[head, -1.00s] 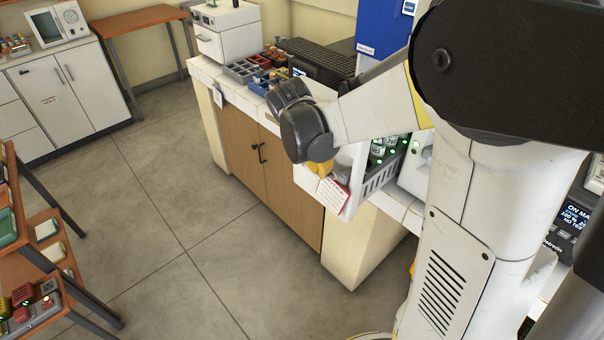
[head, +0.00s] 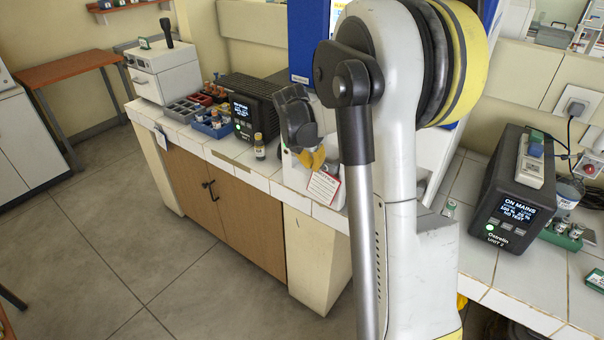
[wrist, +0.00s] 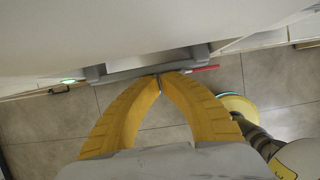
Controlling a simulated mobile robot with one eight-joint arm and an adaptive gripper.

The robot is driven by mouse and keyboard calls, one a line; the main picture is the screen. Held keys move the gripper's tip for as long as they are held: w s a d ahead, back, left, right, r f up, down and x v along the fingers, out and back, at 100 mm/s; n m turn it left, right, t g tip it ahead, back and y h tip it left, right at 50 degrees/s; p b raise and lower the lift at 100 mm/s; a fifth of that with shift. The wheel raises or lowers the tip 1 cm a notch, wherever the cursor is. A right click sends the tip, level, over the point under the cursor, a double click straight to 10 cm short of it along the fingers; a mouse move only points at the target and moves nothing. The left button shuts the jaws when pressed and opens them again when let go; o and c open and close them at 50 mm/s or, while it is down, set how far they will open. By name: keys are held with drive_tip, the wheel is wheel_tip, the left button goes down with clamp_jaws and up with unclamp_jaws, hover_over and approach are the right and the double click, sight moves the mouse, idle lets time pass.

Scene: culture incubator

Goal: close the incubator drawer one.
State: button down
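My gripper (head: 312,158) has yellow fingers and points down at the white drawer front (head: 296,180) in the head view. A red-edged white tag (head: 323,187) hangs at that front. In the wrist view the fingers (wrist: 160,78) are shut, tips together at a grey handle bar (wrist: 128,74) under the white drawer front (wrist: 130,30). The tips overlap the bar in the picture; I cannot tell whether they touch it. My arm hides the rest of the drawer and most of the incubator in the head view, so how far the drawer stands out is unclear.
A small vial (head: 259,147) stands on the tiled bench left of the drawer, near a black display unit (head: 252,115) and a blue rack (head: 212,126). A black power unit (head: 508,195) stands at the right. The floor (head: 215,290) in front is clear.

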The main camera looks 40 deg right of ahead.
drive_tip(key=shift+w+d, duration=0.25)
drive_tip(key=shift+d, duration=0.55)
drive_tip(key=shift+w+d, duration=0.25)
drive_tip(key=shift+d, duration=0.6)
drive_tip(key=shift+w+d, duration=0.25)
drive_tip(key=shift+d, duration=0.55)
